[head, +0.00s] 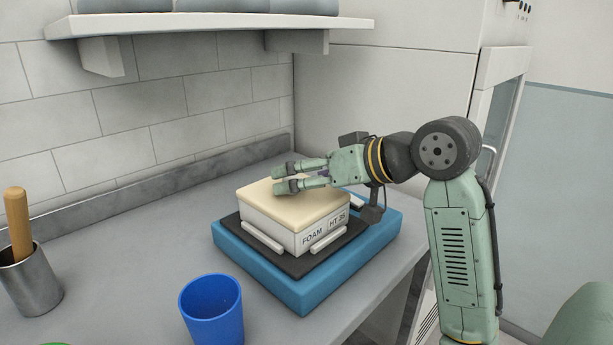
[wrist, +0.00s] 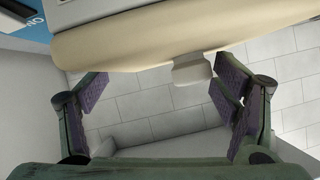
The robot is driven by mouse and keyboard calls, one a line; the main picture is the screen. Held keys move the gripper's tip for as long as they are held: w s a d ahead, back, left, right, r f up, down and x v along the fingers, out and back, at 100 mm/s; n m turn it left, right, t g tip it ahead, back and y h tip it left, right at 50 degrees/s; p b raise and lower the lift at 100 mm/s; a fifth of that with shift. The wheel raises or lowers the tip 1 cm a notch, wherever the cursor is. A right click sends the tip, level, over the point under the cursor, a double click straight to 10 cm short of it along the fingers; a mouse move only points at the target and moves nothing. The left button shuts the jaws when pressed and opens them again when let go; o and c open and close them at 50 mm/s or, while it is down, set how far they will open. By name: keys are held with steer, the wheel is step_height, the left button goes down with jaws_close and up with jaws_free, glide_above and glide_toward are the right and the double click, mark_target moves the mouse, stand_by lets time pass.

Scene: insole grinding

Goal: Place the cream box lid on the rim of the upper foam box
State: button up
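The cream box lid (head: 300,203) lies flat on top of the white foam box (head: 285,232), which is marked FOAM HT 35. It looks level and lined up with the box walls, with no clear gap in the head view. My gripper (head: 281,179) is over the lid's far side, fingers spread apart. In the wrist view the lid (wrist: 150,40) fills the top, with a small cream tab (wrist: 192,69) on its edge. The tab is between the open fingers of my gripper (wrist: 158,88), touching neither. The far rim is hidden in the head view.
The foam box stands on a dark mat (head: 265,258) on a blue base (head: 290,294). A blue cup (head: 212,318) is in front, and a metal holder (head: 32,285) with a wooden handle stands left. A shelf (head: 210,25) overhangs the back.

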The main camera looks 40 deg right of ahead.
steer(key=shift+o, duration=0.5)
steer(key=shift+r, duration=0.15)
steer(key=shift+s+r, duration=0.1)
steer(key=shift+s, duration=0.1)
steer(key=b+v, duration=0.1)
steer(key=v, duration=1)
steer(key=shift+s+r+b, duration=0.15)
steer(key=shift+s+b, duration=0.15)
steer(key=shift+b, duration=0.05)
steer(key=shift+d, duration=0.15)
